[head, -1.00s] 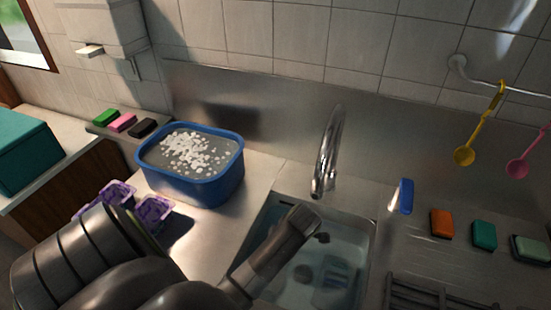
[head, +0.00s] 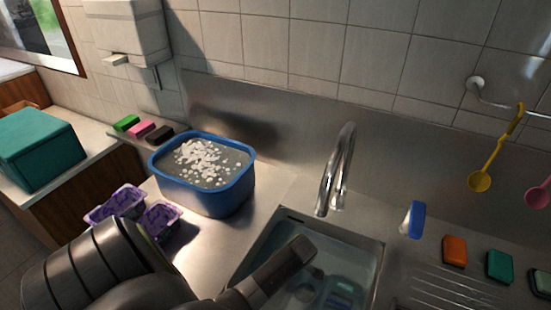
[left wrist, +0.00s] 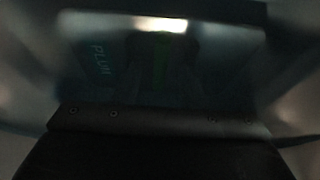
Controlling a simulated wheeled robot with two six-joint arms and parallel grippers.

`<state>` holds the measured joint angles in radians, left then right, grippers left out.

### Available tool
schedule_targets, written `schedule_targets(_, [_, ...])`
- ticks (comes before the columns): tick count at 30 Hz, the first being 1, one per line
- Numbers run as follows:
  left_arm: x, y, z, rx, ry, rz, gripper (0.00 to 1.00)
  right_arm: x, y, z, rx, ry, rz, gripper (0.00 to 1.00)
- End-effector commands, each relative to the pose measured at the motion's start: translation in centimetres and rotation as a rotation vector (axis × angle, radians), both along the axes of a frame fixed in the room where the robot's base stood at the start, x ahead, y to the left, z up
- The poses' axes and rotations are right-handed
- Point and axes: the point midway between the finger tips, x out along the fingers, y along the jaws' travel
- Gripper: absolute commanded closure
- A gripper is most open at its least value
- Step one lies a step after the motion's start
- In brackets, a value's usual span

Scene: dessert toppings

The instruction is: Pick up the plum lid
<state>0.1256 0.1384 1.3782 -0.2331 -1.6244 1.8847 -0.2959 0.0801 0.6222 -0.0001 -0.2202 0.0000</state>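In the dark left wrist view, a dim bluish surface carries the teal lettering "PLUM" (left wrist: 101,60), with a green vertical strip to its right. I take this to be the plum lid, but its edges are unclear. In the head view my left arm reaches over the sink (head: 376,262), and its dark end part (head: 280,268) is over the basin. My left fingertips cannot be made out in either view. Dim blue-grey things (head: 343,290) lie in the basin, partly hidden by my arm. My right gripper is not in view.
A blue tub (head: 205,198) with white bits floating in it stands left of the sink, beside purple containers (head: 118,203). The faucet (head: 338,170) rises behind the basin. Sponges, including an orange one (head: 455,250), lie on the right. A yellow ladle (head: 482,178) hangs above.

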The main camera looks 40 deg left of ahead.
Motion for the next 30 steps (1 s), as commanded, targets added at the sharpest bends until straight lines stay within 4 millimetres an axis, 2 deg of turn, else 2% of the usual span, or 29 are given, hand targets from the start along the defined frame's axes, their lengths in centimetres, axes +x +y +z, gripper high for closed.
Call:
schedule_targets(6, [0.01, 0.04, -0.09, 0.0, -0.001, 0.001, 0.63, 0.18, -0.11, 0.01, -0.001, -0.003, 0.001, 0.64])
schedule_targets(15, [0.0, 0.03, -0.06, 0.0, -0.001, 0.001, 1.0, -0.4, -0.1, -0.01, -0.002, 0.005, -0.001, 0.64])
schedule_targets(30, [0.32, -0.65, 0.59, 0.001, -0.003, -0.001, 1.0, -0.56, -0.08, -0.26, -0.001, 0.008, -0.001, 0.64])
